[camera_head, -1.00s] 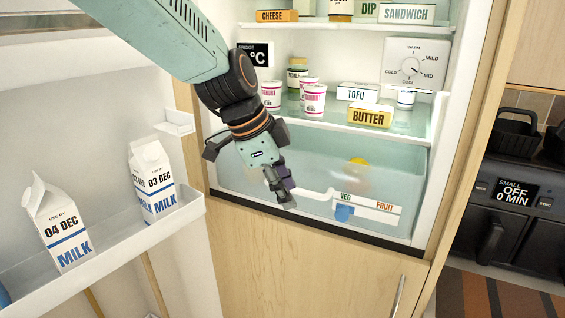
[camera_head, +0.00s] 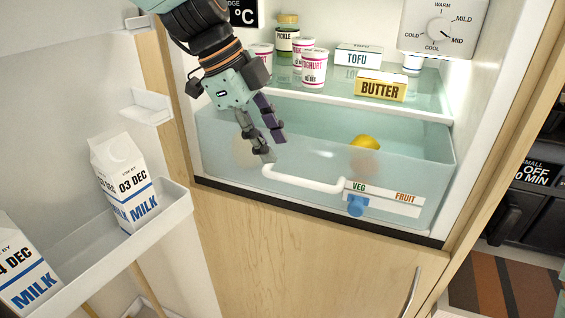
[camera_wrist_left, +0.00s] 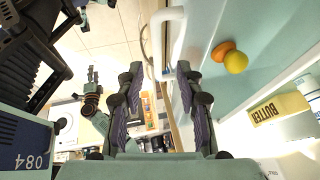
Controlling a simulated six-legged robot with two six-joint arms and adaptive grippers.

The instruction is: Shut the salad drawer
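The salad drawer (camera_head: 215,140) is a clear, blue-tinted box low in the fridge, pulled partly out. Its front has a white bar handle (camera_head: 300,180) and a VEG/FRUIT label (camera_head: 405,203) with a blue slider (camera_head: 356,206). A yellow fruit (camera_head: 364,143) lies inside. My left gripper (camera_head: 268,145) is open, fingers pointing down, near the left end of the handle. In the left wrist view its fingers (camera_wrist_left: 160,85) stand apart, with the handle (camera_wrist_left: 168,25) near the tips; contact is unclear. A small dark jointed form (camera_wrist_left: 92,98) there may be my right gripper; its fingers are unclear.
A glass shelf above the drawer holds yoghurts (camera_head: 314,68), pickle (camera_head: 287,38), tofu (camera_head: 358,56) and butter (camera_head: 381,87). The open fridge door is at left, with milk cartons (camera_head: 124,182) on its rack (camera_head: 165,215). The wooden fridge side (camera_head: 500,130) is at right.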

